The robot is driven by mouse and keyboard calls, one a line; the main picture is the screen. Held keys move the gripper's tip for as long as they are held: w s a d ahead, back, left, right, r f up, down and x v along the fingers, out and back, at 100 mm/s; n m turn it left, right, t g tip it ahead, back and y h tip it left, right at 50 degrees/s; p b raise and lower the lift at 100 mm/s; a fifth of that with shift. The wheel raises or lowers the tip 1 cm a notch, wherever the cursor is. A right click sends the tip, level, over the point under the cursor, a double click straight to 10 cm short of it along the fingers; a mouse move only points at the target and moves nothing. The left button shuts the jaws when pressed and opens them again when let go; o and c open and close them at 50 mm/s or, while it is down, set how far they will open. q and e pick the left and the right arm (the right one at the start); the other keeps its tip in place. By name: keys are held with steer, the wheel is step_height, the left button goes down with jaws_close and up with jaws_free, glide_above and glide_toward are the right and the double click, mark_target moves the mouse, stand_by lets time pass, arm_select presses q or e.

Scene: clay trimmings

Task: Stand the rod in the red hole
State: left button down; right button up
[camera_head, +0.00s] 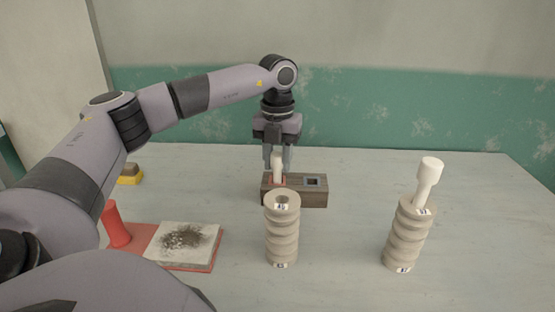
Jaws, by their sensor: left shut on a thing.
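My left gripper (278,160) points down over the left half of a dark wooden block (294,199). It is shut on a pale cream rod (278,168), which is held about upright. The red hole (269,182) is at the left of the block's top, and the rod's lower end is right at it. I cannot tell whether the end is inside the hole or just above it. A second, blue-grey square hole (313,181) at the right is empty. My right gripper is not in view.
A stack of pale rings (282,230) stands close in front of the block. Another stack (408,238) with a white peg (430,172) on top stands to the right. A red cylinder (117,226), a pale tile with trimmings (203,232) and a yellow-based block (130,174) are at the left.

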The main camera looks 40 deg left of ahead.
arm_select(q)
steer(key=shift+f, duration=0.1)
steer(key=c, duration=0.8)
jaws_free()
step_height(320, 180, up, 11)
steer(key=shift+r+p, duration=0.1)
steer(key=shift+p, duration=0.6)
steer(key=shift+r, duration=0.55)
